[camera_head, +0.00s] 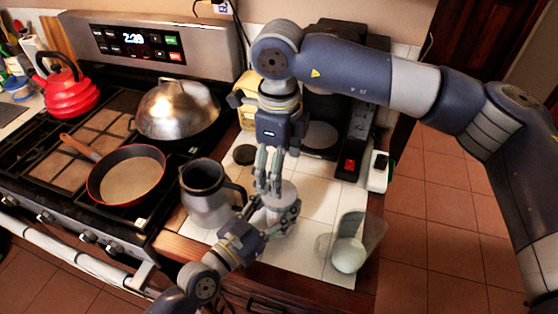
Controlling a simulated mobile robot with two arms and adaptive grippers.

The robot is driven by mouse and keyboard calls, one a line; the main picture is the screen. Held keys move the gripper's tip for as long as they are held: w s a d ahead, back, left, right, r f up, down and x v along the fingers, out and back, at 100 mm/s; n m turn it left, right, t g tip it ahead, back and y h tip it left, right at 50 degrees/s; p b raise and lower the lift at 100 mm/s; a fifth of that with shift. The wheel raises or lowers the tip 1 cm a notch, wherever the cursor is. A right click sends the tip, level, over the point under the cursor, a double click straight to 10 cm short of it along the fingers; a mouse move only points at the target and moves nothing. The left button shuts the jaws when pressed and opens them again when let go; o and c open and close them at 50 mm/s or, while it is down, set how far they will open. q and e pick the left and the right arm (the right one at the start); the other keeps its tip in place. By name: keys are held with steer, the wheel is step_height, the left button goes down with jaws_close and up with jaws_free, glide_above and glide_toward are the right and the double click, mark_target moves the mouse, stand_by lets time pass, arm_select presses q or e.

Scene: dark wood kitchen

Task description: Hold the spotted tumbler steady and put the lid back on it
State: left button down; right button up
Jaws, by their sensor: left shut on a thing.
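My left gripper (282,207) comes in from the lower left and is shut on a pale cylindrical vessel, probably the tumbler (274,226), standing on the white tiled counter. Its spots are too small to make out, and the gripper hides much of it. My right gripper (268,188) points straight down at the tumbler's top from above, its fingers close together. I cannot tell whether it holds a lid or touches the tumbler. A small dark round disc (244,154) lies on the counter behind and to the left; I cannot tell whether it is the lid.
A grey jug (206,198) stands close left of the tumbler. A clear container and a white rounded item (348,256) stand near the front right edge. A dark coffee machine (357,138) is behind. The stove holds a red pan (126,174) and a domed pan (177,108).

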mark_target(279, 213)
steer(key=n, duration=0.2)
steer(key=r+n, duration=0.1)
steer(key=n, duration=0.2)
steer(key=shift+r, duration=0.1)
steer(key=shift+f, duration=4.05)
steer(key=c, duration=1.1)
